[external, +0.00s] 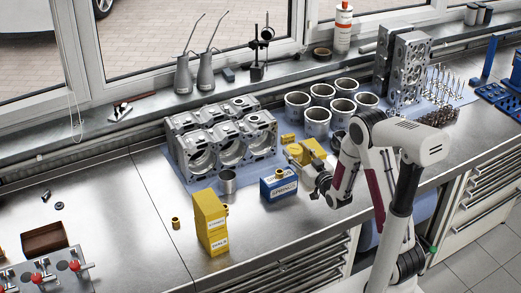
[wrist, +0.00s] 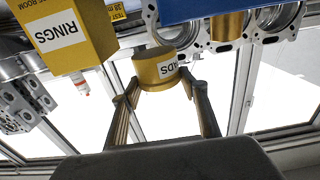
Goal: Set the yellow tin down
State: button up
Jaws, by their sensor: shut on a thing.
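The yellow tin (wrist: 157,70) is a short round can with a white label, only partly readable, in the wrist view. My gripper (wrist: 160,92) is shut on it, one finger on each side. In the external view the tin (external: 294,149) shows at the end of my gripper (external: 299,158), beyond the blue springs box (external: 270,191) and left of a yellow box (external: 314,148). The tin appears held above the bench; the exact gap below it cannot be told.
A yellow box marked RINGS (wrist: 60,30) and a blue box (wrist: 195,9) are close in the wrist view. An engine block (external: 222,137) and several cylinder liners (external: 316,121) stand behind. A tall yellow box (external: 210,222) stands at front left. The left bench (external: 110,195) has free room.

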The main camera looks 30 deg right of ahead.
jog(key=shift+w+f, duration=0.25)
jog(key=shift+f, duration=0.45)
jog(key=shift+s+r, duration=0.25)
jog(key=shift+r, duration=0.35)
jog(key=shift+s+r, duration=0.25)
jog(key=shift+r, duration=0.35)
jog(key=shift+f, duration=0.1)
jog(key=shift+w+f, duration=0.25)
jog(key=shift+f, duration=0.3)
jog(key=shift+w+f, duration=0.25)
jog(key=shift+f, duration=0.3)
jog(key=shift+s+r, duration=0.25)
jog(key=shift+r, duration=0.4)
jog(key=shift+s+r, duration=0.25)
jog(key=shift+r, duration=0.35)
jog(key=shift+f, duration=0.15)
jog(key=shift+w+f, duration=0.25)
jog(key=shift+f, duration=0.3)
jog(key=shift+w+f, duration=0.25)
jog(key=shift+f, duration=0.3)
